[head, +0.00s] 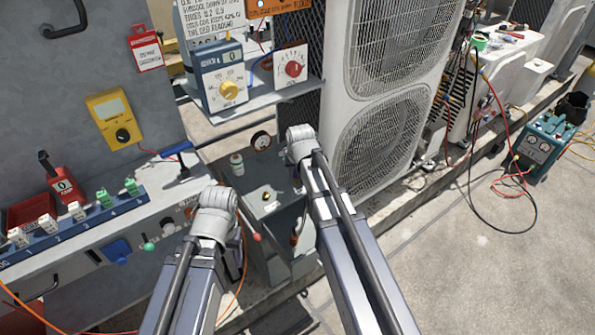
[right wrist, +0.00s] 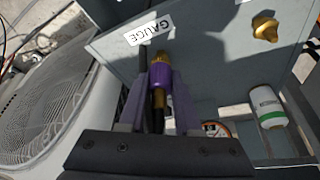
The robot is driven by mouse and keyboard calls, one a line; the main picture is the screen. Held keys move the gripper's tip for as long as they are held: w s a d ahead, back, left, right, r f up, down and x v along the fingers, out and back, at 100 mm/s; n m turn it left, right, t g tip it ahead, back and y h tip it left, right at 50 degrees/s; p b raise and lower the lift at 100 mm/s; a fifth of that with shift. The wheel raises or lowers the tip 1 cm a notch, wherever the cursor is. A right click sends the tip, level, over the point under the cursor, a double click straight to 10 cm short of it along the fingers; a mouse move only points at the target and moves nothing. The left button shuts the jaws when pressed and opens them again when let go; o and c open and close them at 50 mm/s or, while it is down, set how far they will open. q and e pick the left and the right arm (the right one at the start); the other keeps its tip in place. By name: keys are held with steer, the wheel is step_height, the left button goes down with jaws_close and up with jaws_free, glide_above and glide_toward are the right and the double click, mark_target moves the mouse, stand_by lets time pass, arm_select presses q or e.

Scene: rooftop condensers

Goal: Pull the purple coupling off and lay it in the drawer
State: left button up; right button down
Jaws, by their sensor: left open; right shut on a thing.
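In the right wrist view, the purple coupling (right wrist: 161,80) with brass ends stands between the fingers of my right gripper (right wrist: 160,98), which is shut on it. Its far brass end points at the grey panel beside the GAUGE label (right wrist: 148,29); I cannot tell whether it is seated or free. I cannot pick out the drawer clearly.
A brass fitting (head: 266,195) and a white bottle with a green band (head: 237,165) sit on the grey unit; the bottle also shows in the right wrist view (right wrist: 267,106). A dial gauge (head: 262,140) stands behind. The condenser (head: 388,120) is close on the right.

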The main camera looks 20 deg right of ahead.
arm_select(q)
steer(key=shift+r+p, duration=0.35)
steer(key=shift+r, duration=0.05)
arm_select(e)
steer(key=shift+r, duration=0.4)
steer(key=shift+r+p, duration=2.1)
arm_select(q)
step_height(320, 180, up, 4)
steer(key=shift+r, duration=0.1)
arm_select(e)
steer(key=shift+f, duration=0.1)
